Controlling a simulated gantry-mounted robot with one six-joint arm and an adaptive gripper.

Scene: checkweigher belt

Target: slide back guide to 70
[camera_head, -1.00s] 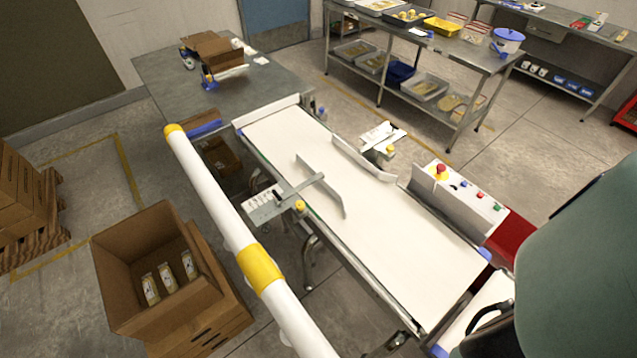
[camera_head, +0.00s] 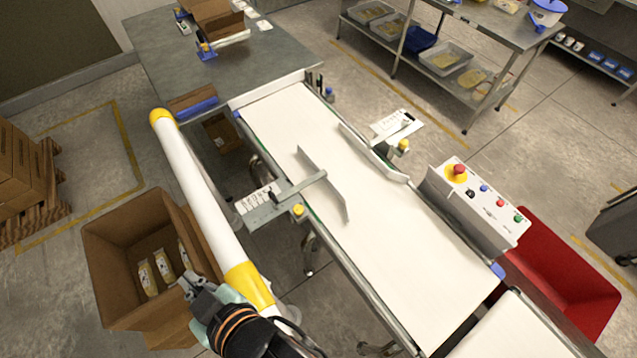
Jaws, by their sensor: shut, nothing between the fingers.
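Two grey guide rails stand on the white belt (camera_head: 400,240). The far-side guide (camera_head: 372,153) runs along the belt's right edge, with its scale plate (camera_head: 385,127) and yellow knob (camera_head: 403,146) beyond the belt. The near-side guide (camera_head: 324,183) stands angled on the belt, joined by a bar to a scale plate (camera_head: 258,199) with a yellow knob (camera_head: 298,210). The scale numbers are too small to read. My gripper (camera_head: 187,280) is at the lower left, in front of the open carton, shut and empty, well apart from both guides.
A white tube with yellow bands (camera_head: 200,190) runs between the carton (camera_head: 120,290) and the belt. A control box (camera_head: 480,200) with a red button and a red bin (camera_head: 560,275) stand right of the belt. A steel table (camera_head: 210,75) is behind.

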